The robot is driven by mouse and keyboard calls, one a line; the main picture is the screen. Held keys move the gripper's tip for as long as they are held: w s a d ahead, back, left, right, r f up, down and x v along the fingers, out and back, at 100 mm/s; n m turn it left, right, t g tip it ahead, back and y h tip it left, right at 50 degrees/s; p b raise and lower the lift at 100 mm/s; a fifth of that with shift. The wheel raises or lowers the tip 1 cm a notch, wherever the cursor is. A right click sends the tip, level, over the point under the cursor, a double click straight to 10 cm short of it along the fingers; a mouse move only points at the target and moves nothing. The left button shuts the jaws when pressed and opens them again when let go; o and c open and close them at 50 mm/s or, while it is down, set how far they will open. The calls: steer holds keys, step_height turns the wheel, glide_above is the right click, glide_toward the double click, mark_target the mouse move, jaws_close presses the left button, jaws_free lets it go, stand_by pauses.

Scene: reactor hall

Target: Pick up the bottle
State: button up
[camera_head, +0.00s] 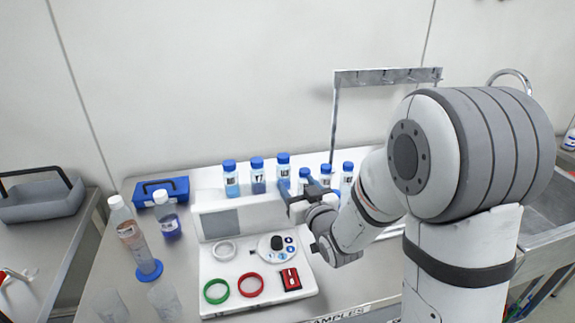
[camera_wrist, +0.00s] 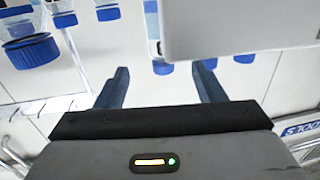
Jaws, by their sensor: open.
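Several small bottles with blue caps stand upright in a row along the wall, including a left one (camera_head: 231,182), a middle one (camera_head: 284,172) and a right one (camera_head: 347,176). A taller clear bottle (camera_head: 130,235) with a white cap and a bottle of blue liquid (camera_head: 168,218) stand at the left. Which bottle is meant is unclear. My gripper (camera_head: 303,190) is open in front of the row and partly covers a bottle there. Blue-capped bottles appear inverted beyond, including one at left (camera_wrist: 32,50).
A white instrument (camera_head: 215,275) with green and red rings stands before the row; a pale panel (camera_wrist: 240,28) fills the wrist view's upper right. A blue box (camera_head: 162,190) and blue disc (camera_head: 149,270) lie left. A metal frame (camera_head: 385,76) rises behind my arm.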

mark_target(286, 169)
steer(key=p+x, duration=0.1)
steer(key=x, duration=0.1)
steer(key=p+x, duration=0.1)
steer(key=x, duration=0.2)
steer(key=p+x, duration=0.1)
steer(key=x, duration=0.2)
steer(key=shift+a+r, duration=0.2)
steer(key=shift+r, duration=0.15)
steer(key=shift+c, duration=0.3)
steer(key=c, duration=1)
step_height(286, 169, up, 10)
steer(key=shift+b, duration=0.75)
